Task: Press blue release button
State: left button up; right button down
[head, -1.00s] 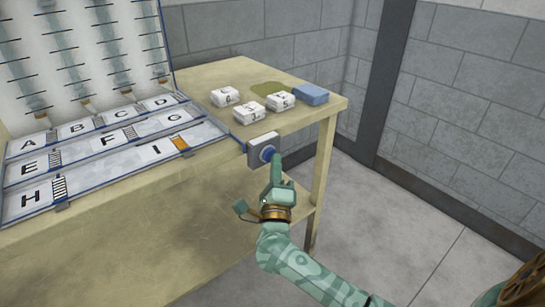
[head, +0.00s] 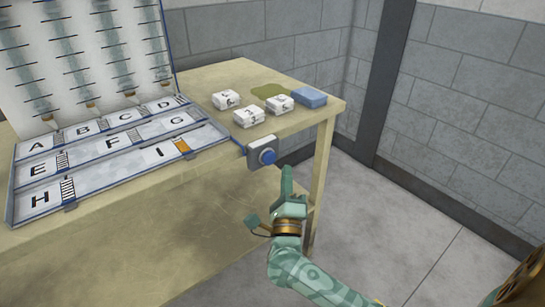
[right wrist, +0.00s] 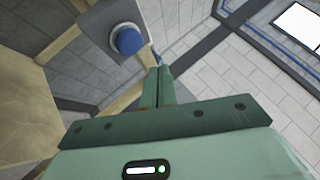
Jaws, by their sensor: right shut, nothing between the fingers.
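The blue release button (head: 267,156) sits on a grey box (head: 258,149) fixed to the front edge of the table near its right corner. It also shows in the right wrist view (right wrist: 127,40), round and domed on its grey plate. My right gripper (head: 287,170) is shut and empty, its fingers together and pointing up. It is to the right of the button and a little below it, apart from it in the head view. In the right wrist view the closed fingertips (right wrist: 158,72) are below and right of the button. My left gripper is not in view.
The wooden table (head: 190,215) carries a lettered board (head: 125,145) with tilted back panel. Several white blocks (head: 248,117) and a blue block (head: 309,97) lie near the right corner, beside a greenish stain (head: 271,90). Open floor (head: 400,220) lies to the right.

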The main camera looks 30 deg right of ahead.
jog(key=shift+s+d+p, duration=0.1)
jog(key=shift+s+p, duration=0.25)
jog(key=shift+s, duration=0.7)
dwell(0.5)
dwell(0.4)
dwell(0.6)
dwell(0.7)
